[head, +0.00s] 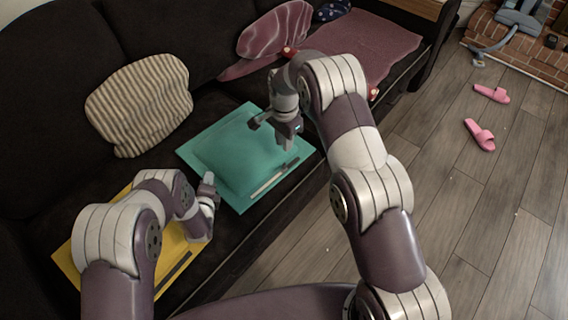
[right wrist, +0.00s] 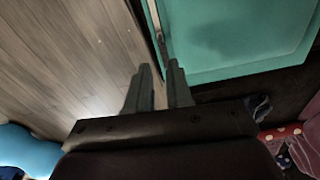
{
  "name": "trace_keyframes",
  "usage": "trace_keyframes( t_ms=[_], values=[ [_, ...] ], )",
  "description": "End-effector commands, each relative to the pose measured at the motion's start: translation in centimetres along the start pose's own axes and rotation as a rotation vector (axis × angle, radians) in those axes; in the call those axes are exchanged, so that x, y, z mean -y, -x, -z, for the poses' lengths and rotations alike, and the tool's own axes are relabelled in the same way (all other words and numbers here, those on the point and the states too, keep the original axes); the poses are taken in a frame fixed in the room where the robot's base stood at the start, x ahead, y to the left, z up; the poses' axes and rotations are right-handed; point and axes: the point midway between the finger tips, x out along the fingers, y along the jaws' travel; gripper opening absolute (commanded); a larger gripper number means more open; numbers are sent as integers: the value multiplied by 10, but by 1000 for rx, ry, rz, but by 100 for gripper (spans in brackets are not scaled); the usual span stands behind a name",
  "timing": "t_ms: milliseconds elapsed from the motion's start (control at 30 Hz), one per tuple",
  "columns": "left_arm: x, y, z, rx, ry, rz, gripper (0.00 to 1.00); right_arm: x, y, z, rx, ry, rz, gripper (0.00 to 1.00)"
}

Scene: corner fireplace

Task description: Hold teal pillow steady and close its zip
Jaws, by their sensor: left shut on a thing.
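The teal pillow (head: 232,150) lies flat on the dark sofa seat, and part of it shows in the right wrist view (right wrist: 235,35). Its zip (head: 268,182) runs near the front edge, with a pale stretch to the left and a dark stretch to the right. My left gripper (head: 209,188) is at the pillow's left front edge and is shut on it; the pinched fabric is mostly hidden. My right gripper (head: 275,130) is above the pillow's right part. In the right wrist view its fingers (right wrist: 159,72) are apart with nothing between them, pointing towards the zip (right wrist: 160,42).
A yellow pillow (head: 68,256) with a dark zip lies at the left, partly behind my left arm. A striped cushion (head: 140,103) leans on the backrest. A pink blanket (head: 375,45) covers the far seat. Pink slippers (head: 480,135) lie on the open wooden floor.

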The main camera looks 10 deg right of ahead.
Motion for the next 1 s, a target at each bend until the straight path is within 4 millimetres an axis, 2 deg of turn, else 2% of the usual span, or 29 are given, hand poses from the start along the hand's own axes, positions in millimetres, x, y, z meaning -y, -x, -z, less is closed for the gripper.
trace_keyframes(
  t_ms=[300, 500, 633, 867, 900, 933, 1000],
  values=[
    [-3, 1, 1, -3, -1, -7, 0, -1, -73, -1, 3, -7, -4, 20],
    [-3, 1, 1, -3, -1, -7, 0, -1, -107, -1, 2, -6, -2, 20],
    [-3, 1, 1, -3, -1, -7, 0, 0, -115, 0, 2, -5, 1, 20],
    [-3, 1, 1, -3, -1, -7, 0, 0, -116, 0, 1, -5, 1, 20],
    [-3, 1, 1, -3, -1, -8, 0, 0, -116, 0, 2, -5, 1, 7],
    [-3, 1, 1, -3, -1, -8, 0, 0, -116, 0, 2, -5, 1, 0],
    [-3, 1, 1, -3, -1, -8, 0, 0, -116, 0, 2, -5, 0, 0]
  ],
)
